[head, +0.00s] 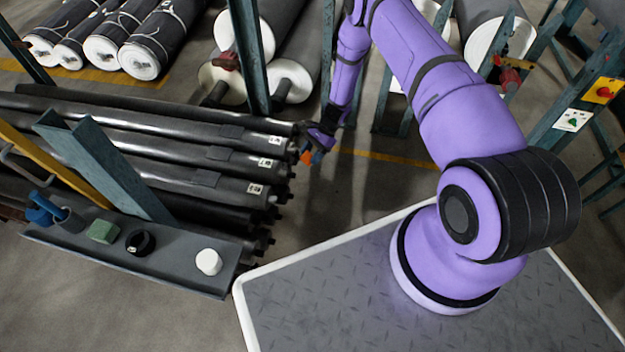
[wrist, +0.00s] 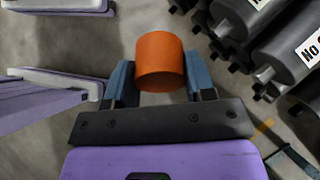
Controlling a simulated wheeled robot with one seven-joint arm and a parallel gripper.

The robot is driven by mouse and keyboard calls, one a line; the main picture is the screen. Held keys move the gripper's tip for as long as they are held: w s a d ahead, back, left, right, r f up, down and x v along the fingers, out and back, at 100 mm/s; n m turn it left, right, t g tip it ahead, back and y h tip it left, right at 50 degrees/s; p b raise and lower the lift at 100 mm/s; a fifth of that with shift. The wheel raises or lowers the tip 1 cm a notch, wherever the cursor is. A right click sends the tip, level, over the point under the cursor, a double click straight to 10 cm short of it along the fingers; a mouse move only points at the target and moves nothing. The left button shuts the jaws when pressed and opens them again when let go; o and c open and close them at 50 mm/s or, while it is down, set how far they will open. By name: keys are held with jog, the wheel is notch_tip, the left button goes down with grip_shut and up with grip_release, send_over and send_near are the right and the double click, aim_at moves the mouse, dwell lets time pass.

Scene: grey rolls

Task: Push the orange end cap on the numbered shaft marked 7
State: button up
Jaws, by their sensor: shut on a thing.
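The orange end cap (wrist: 160,60) is between the two blue fingers of my gripper (wrist: 160,78), which is shut on it. In the head view the cap (head: 306,157) shows as a small orange spot at my gripper (head: 312,155), close to the right ends of the dark shafts (head: 225,160). White labels (head: 265,162) sit near the shaft ends, but I cannot read their numbers. In the wrist view the grey shaft ends (wrist: 270,75) are at the upper right, apart from the cap. One label there starts with "No"; its number is cut off.
A grey tray (head: 165,262) at the lower left holds a white round piece (head: 209,262), a black ring (head: 140,242), a green block (head: 103,231) and blue items. Teal posts stand behind the shafts.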

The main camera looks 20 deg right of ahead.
notch_tip(320, 180, down, 9)
jog(key=a+m+t+y, duration=0.1)
jog(key=m+t+y, duration=0.3)
jog(key=m+t, duration=0.65)
jog(key=t, duration=0.1)
send_near(286, 174)
jog(key=f, duration=0.1)
jog(key=d+f, duration=0.1)
jog(key=f, duration=0.1)
jog(key=shift+s+d+f, duration=0.15)
jog(key=shift+s, duration=0.1)
jog(key=shift+w+a+r, duration=0.1)
jog(key=shift+w+a, duration=0.75)
jog(key=shift+a, duration=0.3)
jog(key=shift+w+a+r, duration=0.15)
jog(key=shift+w+a, duration=0.7)
jog(key=shift+a, duration=0.35)
jog(key=shift+w+a, duration=0.65)
jog(key=shift+a, duration=0.2)
jog(key=shift+w+a, duration=0.6)
jog(key=shift+a, duration=0.3)
jog(key=o, duration=1)
